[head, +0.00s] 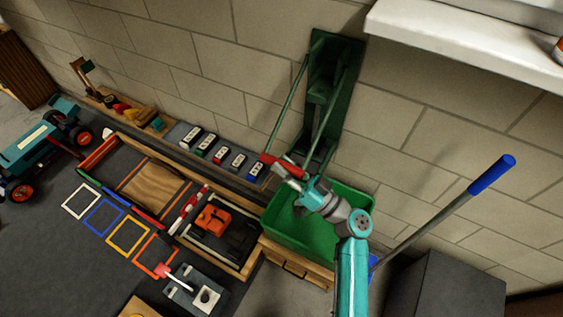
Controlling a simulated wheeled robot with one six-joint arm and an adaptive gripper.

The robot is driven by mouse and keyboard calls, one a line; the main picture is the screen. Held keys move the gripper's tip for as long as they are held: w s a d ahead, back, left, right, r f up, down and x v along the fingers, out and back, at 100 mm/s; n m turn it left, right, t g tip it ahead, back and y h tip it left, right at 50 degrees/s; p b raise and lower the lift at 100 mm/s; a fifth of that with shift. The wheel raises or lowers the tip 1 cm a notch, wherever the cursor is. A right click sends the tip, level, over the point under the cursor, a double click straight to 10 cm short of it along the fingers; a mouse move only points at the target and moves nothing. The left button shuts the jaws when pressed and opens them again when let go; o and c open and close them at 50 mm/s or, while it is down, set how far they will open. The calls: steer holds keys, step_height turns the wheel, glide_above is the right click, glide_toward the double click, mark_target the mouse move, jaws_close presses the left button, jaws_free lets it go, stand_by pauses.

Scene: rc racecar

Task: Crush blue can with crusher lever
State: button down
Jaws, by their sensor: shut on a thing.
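The green can crusher (322,95) is fixed to the block wall, upper middle. Its lever has two green side rods (287,107) running down to a red crossbar handle (268,159). The lever is swung low, with the handle near the crusher's lower end. My gripper (284,170) is at the red handle and shut on it, partly covering it. I cannot make out a blue can; the crusher's inside is dark and its lower part is partly hidden by the lever and my gripper.
A green bin (276,222) stands below the crusher, under my arm. A white shelf (465,42) juts out upper right, with an orange-red object (558,48) at its edge. A blue-handled pole (490,174) leans at right.

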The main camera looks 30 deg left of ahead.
steer(key=shift+w+f+t, duration=0.3)
steer(key=shift+w+f, duration=0.05)
steer(key=shift+w, duration=0.1)
steer(key=c, duration=1)
jaws_free()
steer(key=shift+w, duration=0.15)
steer(key=shift+d+f, duration=0.1)
steer(key=v, duration=1.1)
steer(key=shift+d+f, duration=0.15)
steer(key=shift+d, duration=0.2)
